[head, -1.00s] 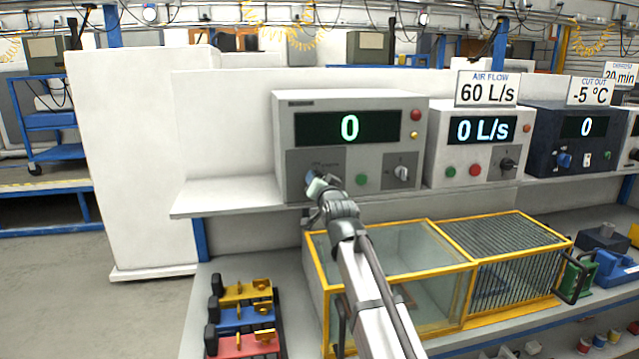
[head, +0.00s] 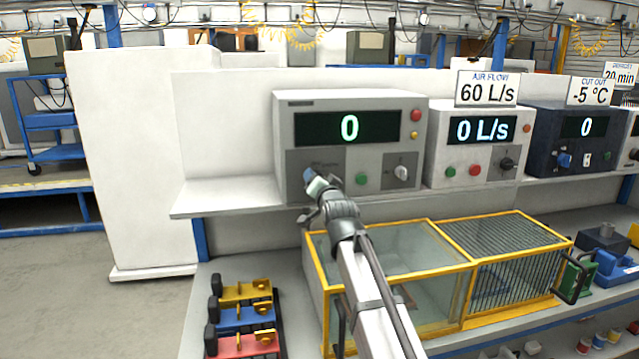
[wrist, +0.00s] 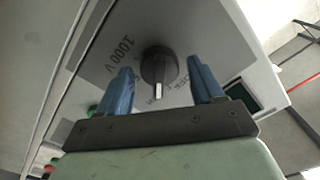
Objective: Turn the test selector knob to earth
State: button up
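The black selector knob (wrist: 159,66) sits on the grey panel of the left instrument (head: 285,115), which reads 0. In the wrist view the knob lies between and just beyond my gripper's two blue fingers, with its pale pointer line toward the gripper. My gripper (wrist: 160,88) is open, one finger on each side of the knob and apart from it. Printing around the knob includes "1000 V"; other labels are partly hidden or too blurred to read. In the head view my gripper (head: 311,180) covers this knob.
A green button (head: 361,179) and another selector knob (head: 401,173) are to the right on the same front. Red (head: 416,115) and yellow lamps are above. A yellow-framed glass enclosure (head: 400,250) stands below my forearm. An air flow unit (head: 470,150) stands to the right.

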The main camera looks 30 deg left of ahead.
jog(key=shift+o, duration=0.4)
jog(key=v, duration=1.4)
